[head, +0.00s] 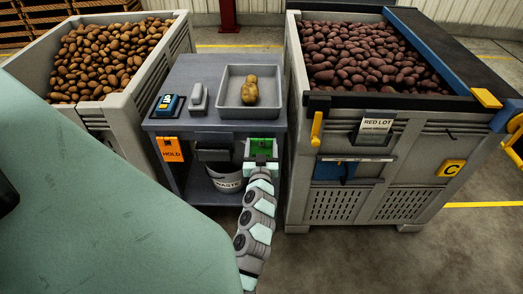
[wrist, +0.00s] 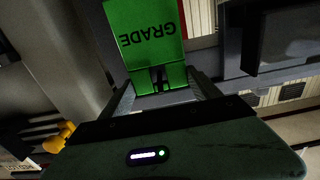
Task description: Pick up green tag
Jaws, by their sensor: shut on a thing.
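The green tag (head: 261,149) is at the front edge of the grey cart, to the right of the orange HOLD tag. In the wrist view the green tag (wrist: 145,32) reads GRADE, upside down. My gripper (head: 261,163) is at the tag's lower end, and its fingers (wrist: 160,84) are shut on that end in the wrist view. I cannot tell whether the tag still touches its hanging place on the cart.
The grey cart (head: 183,129) carries a tray (head: 231,99) with potatoes, a blue device (head: 168,105) and a grey device (head: 198,98). An orange HOLD tag (head: 169,150) hangs at its front. A WASTE bucket (head: 226,182) is below. Potato bins stand left (head: 117,111) and right (head: 300,150).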

